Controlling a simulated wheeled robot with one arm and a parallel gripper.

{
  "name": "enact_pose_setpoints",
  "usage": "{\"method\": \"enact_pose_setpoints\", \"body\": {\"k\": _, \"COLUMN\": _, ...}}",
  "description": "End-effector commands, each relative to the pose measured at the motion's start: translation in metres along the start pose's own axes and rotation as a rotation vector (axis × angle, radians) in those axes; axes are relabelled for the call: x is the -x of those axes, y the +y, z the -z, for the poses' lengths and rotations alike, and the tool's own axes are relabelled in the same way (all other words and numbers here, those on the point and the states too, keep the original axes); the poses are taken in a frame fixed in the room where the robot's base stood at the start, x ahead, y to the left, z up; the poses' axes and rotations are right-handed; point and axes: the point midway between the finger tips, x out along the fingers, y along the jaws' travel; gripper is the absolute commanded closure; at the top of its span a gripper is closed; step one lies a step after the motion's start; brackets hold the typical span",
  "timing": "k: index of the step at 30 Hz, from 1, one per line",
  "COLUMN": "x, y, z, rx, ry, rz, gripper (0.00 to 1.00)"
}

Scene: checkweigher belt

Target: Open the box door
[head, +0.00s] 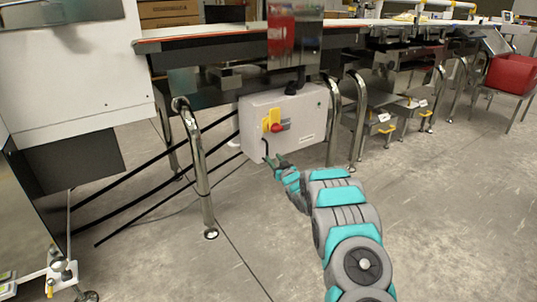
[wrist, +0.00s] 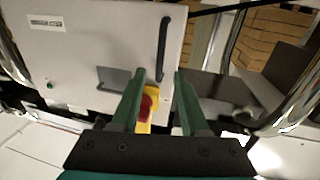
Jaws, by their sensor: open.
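The box (head: 290,120) is a light grey cabinet under the conveyor, and its door (wrist: 85,50) looks closed. In the wrist view the box appears upside down. A black bar handle (wrist: 163,48) runs along one edge of the door; it also shows in the head view (head: 265,148).
A bent metal rail (head: 195,165) stands left of the box, and another (head: 360,120) stands right of it. The conveyor (head: 210,38) passes above. Dark bars (head: 150,170) cross low at the left. The floor (head: 440,215) at the right is clear.

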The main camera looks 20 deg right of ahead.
Motion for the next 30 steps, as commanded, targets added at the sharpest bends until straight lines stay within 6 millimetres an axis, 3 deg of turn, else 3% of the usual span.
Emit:
{"method": "enact_pose_setpoints", "body": {"k": 15, "x": -0.052, "y": -0.001, "z": -0.001, "rx": -0.001, "ry": -0.002, "rz": 0.0, "gripper": 0.55}}
{"method": "enact_pose_setpoints", "body": {"k": 30, "x": -0.062, "y": 0.0, "z": -0.002, "rx": -0.002, "ry": -0.004, "rz": -0.001, "gripper": 0.55}}
